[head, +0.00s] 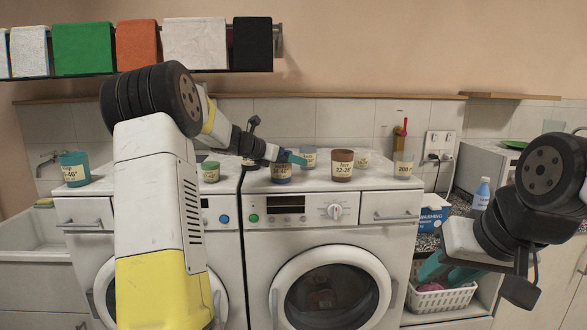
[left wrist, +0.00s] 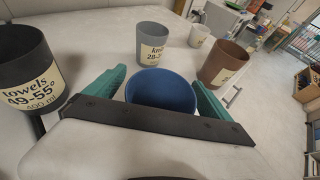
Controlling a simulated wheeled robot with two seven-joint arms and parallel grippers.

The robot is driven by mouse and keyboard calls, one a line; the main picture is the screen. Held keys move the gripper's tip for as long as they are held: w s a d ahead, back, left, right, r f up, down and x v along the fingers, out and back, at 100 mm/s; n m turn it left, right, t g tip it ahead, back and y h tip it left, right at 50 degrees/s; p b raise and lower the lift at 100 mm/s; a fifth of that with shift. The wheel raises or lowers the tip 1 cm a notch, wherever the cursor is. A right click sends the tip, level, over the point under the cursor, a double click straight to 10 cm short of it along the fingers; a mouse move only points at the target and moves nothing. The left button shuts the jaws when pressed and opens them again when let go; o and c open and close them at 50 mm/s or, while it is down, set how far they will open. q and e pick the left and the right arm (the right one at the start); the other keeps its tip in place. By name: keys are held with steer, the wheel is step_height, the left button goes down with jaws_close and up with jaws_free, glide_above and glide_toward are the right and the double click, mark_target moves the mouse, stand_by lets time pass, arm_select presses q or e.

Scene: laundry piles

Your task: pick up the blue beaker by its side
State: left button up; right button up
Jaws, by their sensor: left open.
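The blue beaker (head: 281,175) stands upright on top of the right washing machine, partly hidden by my left gripper in the head view. In the left wrist view the blue beaker (left wrist: 161,92) sits between the two teal fingers, with its open rim showing. My left gripper (left wrist: 160,80) is open, one finger on each side of the beaker; I cannot tell whether either finger touches it. It also shows in the head view (head: 291,157). My right gripper (head: 450,271) hangs low at the right, near a white basket, its teal fingers apart and empty.
A white basket (head: 440,299) is low right.

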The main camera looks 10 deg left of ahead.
arm_select(q)
steer(key=c, duration=1.4)
steer(key=shift+c, duration=0.2)
